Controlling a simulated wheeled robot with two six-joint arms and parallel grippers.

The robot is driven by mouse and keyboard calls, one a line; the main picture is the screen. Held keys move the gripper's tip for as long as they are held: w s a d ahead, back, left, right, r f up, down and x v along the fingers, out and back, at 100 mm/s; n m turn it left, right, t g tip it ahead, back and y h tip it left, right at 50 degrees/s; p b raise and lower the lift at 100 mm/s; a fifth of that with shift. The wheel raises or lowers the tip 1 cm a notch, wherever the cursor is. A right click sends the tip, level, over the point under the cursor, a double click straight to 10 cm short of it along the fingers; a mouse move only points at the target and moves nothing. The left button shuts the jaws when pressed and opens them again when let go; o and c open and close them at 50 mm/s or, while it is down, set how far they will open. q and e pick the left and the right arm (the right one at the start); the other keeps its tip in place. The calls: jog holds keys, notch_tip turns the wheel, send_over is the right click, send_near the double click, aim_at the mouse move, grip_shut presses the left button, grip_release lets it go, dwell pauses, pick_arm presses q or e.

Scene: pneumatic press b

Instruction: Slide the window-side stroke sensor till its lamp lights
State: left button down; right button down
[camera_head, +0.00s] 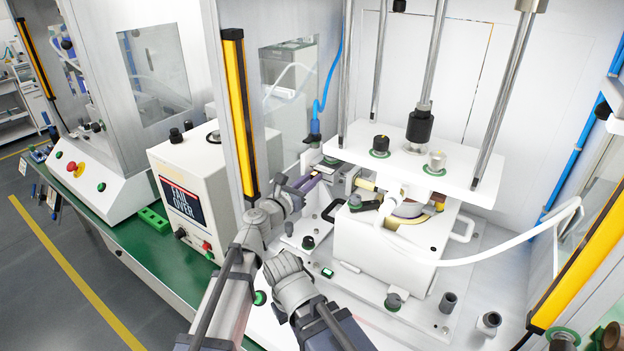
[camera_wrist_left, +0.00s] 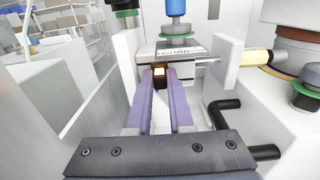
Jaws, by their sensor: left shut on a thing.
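My left gripper (camera_head: 316,176) reaches into the press from the left, beside the glass side panel. In the left wrist view its two purple fingers (camera_wrist_left: 160,88) are shut on a small dark stroke sensor (camera_wrist_left: 160,83). A bright yellow-orange spot, which looks like a lit lamp, shows on the sensor's face between the fingertips. The sensor sits at the near side of a pale rail block with a printed label (camera_wrist_left: 180,50). In the head view the sensor is too small and covered to make out.
A white upper plate (camera_head: 400,160) on steel rods hangs over the white fixture box (camera_head: 385,245) right of my gripper. Black handles (camera_wrist_left: 228,112) stick out close to the fingers' right. A yellow light curtain (camera_head: 238,115) and a "FAIL OVER" box (camera_head: 185,195) stand left.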

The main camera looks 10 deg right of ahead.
pick_arm(q)
jog(key=shift+w+a, duration=0.1)
dwell(0.7)
jog(key=c, duration=0.7)
grip_release()
jog(key=shift+c, duration=0.2)
